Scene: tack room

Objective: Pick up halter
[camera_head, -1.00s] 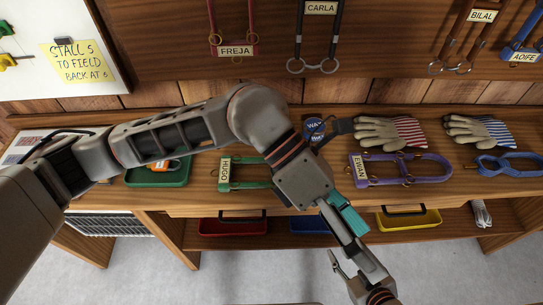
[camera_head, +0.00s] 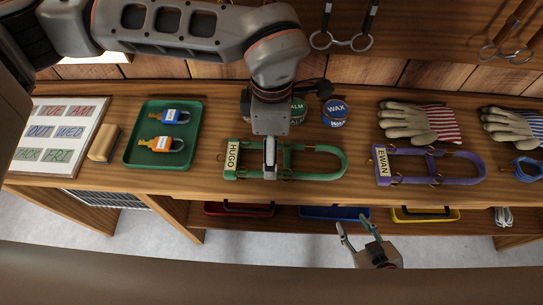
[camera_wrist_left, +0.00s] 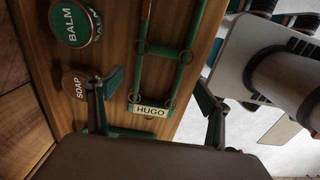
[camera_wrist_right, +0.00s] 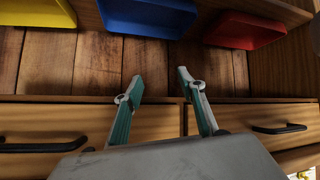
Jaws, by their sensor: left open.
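A green halter (camera_head: 300,160) with a HUGO tag lies flat on the wooden bench. A purple halter (camera_head: 432,166) with an EWAN tag lies to its right. My left gripper (camera_head: 270,160) points down over the tag end of the green halter and hides part of it. In the left wrist view its fingers (camera_wrist_left: 152,92) are open, one on each side of the HUGO end of the green halter (camera_wrist_left: 155,109); I cannot see contact. My right gripper (camera_head: 357,226) is open and empty in front of the bench, facing the drawers in the right wrist view (camera_wrist_right: 160,80).
A green tray (camera_head: 134,150) holds two padlocks, left of the halter. Striped gloves (camera_head: 420,122) lie at the back right. Red, blue and yellow bins (camera_head: 425,214) sit on the lower shelf.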

